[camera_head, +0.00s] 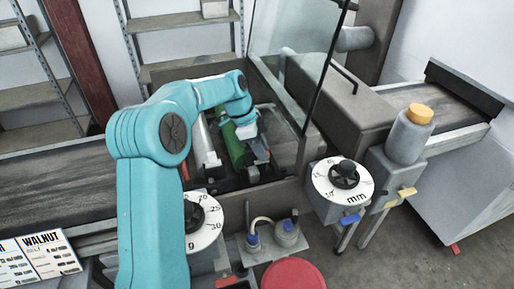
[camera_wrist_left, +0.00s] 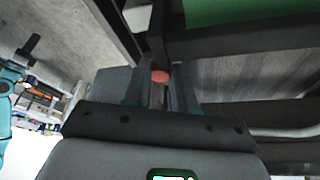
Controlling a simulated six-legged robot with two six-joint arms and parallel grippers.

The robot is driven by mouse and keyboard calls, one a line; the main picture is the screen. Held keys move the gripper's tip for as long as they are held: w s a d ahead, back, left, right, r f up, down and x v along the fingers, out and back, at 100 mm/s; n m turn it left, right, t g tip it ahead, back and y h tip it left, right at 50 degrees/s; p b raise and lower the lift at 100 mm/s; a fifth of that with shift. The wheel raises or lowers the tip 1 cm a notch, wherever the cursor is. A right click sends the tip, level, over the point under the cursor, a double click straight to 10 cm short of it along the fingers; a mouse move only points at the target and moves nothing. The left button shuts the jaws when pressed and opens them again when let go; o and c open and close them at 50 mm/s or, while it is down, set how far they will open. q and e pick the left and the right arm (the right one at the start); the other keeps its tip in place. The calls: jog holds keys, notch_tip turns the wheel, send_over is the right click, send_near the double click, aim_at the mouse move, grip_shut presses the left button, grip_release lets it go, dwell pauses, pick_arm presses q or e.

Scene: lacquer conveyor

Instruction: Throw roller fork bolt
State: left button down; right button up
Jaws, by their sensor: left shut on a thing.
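My left gripper (camera_head: 260,153) reaches down into the open machine bay in the head view, beside the green roller (camera_head: 231,145). In the left wrist view my left gripper (camera_wrist_left: 160,88) is shut on a small piece with a red end, which appears to be the fork bolt (camera_wrist_left: 160,77). The bolt's shaft is mostly hidden between the fingers and against dark frame bars. The green roller (camera_wrist_left: 250,10) lies at the top of the wrist view. My right gripper does not show in the head view.
A grey-white roller (camera_head: 203,140) lies left of the green one. Dials (camera_head: 343,180) and a red round button (camera_head: 292,274) are at the front. Conveyor belts run off left (camera_head: 60,190) and right (camera_head: 440,98).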

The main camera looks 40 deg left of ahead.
pick_arm(q)
jog(key=shift+w+d+r, duration=0.1)
jog(key=shift+w+d, duration=0.3)
jog(key=shift+w, duration=0.25)
jog(key=shift+w+d, duration=0.4)
jog(key=shift+w, duration=0.2)
jog(key=c, duration=1.3)
grip_release()
jog(key=shift+w, duration=0.15)
jog(key=o, duration=0.4)
jog(key=shift+d, duration=0.1)
jog(key=p+v, duration=0.1)
jog(key=v, duration=1.5)
jog(key=shift+p, duration=0.3)
jog(key=shift+w, duration=0.1)
